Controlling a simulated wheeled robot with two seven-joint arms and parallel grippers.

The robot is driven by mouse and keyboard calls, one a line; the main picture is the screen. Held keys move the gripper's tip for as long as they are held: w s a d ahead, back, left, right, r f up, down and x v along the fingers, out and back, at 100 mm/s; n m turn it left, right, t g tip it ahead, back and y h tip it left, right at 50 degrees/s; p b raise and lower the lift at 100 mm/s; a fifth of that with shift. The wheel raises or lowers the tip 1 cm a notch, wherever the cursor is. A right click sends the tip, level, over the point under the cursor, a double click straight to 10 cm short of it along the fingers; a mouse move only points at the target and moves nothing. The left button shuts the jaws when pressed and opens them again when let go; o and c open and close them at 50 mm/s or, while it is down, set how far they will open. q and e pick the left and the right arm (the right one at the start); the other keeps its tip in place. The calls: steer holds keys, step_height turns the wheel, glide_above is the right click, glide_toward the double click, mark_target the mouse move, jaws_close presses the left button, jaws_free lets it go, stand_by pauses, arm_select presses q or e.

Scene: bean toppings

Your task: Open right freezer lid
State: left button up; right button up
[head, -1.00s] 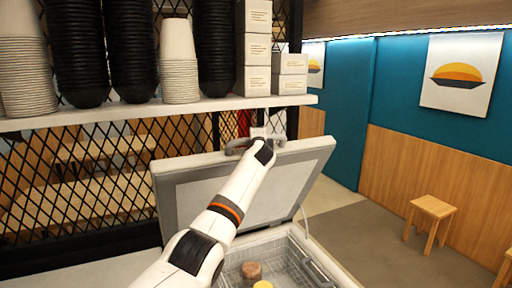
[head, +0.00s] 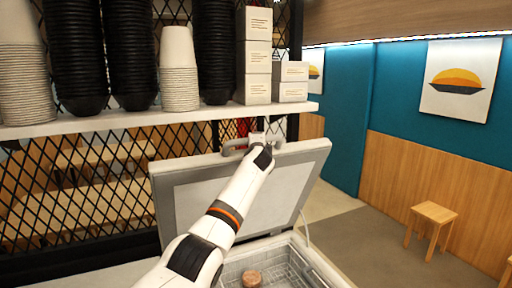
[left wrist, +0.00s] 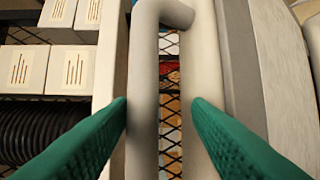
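The grey freezer lid (head: 179,207) stands raised and tilted back over the open freezer (head: 318,262) in the head view. Its grey handle (head: 233,146) is on the upper edge of the lid. My left arm reaches up across the lid, with the left gripper (head: 262,155) at the handle. In the left wrist view, the green fingers of my left gripper (left wrist: 160,106) are apart, one on each side of the handle bar (left wrist: 145,90). A gap shows between the bar and the right-hand finger. My right gripper is not in view.
A white shelf (head: 150,119) with stacked cups, black bowls and white boxes (head: 258,55) runs behind the lid. A black mesh screen (head: 100,180) stands below it. A brown round item (head: 251,279) lies in the freezer. A wooden stool (head: 432,215) stands on open floor at right.

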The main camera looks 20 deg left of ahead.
arm_select(q)
steer(key=shift+d+f, duration=0.1)
steer(key=b+v, duration=0.5)
steer(key=v, duration=0.7)
steer(key=shift+b, duration=0.3)
steer(key=shift+c, duration=0.3)
